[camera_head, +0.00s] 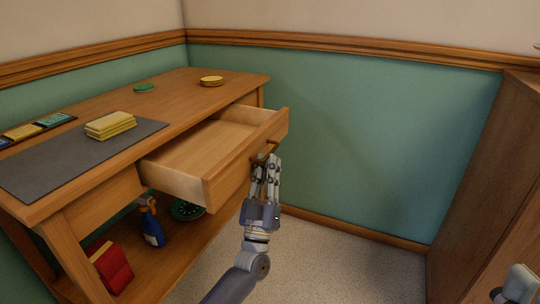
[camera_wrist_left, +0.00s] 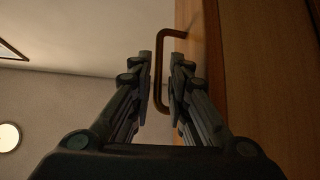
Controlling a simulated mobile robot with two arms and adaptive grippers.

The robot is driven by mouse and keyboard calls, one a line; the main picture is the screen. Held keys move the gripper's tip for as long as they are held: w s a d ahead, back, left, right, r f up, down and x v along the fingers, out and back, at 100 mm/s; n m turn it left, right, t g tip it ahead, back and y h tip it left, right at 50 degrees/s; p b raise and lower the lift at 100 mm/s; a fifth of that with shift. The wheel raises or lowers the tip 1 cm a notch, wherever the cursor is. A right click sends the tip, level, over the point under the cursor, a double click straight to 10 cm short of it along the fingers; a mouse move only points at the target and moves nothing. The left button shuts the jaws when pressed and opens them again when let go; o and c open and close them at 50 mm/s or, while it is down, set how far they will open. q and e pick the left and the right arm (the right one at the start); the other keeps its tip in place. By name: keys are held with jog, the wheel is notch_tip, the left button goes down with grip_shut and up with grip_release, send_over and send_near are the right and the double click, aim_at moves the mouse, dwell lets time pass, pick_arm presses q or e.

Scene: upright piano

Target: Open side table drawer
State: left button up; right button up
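The side table (camera_head: 95,190) stands along the left wall, and its wooden drawer (camera_head: 215,150) is pulled well out, with an empty interior. The dark drawer handle (camera_head: 264,152) is on the drawer's front panel. My left gripper (camera_head: 266,160) is at this handle. In the left wrist view the handle (camera_wrist_left: 159,75) passes between the two fingers of the left gripper (camera_wrist_left: 161,62). The fingers stand apart, with a visible gap beside the bar. A grey part of my right arm or gripper (camera_head: 520,281) shows at the lower right edge; its fingers cannot be made out.
On the tabletop are a grey mat (camera_head: 55,160), a yellow stack (camera_head: 110,124), a green disc (camera_head: 144,87) and round coasters (camera_head: 211,81). A wooden piano side (camera_head: 480,190) stands right; carpet between is clear.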

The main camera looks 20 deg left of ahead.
pick_arm(q)
jog(key=v, duration=0.8)
jog(key=shift+s, duration=0.15)
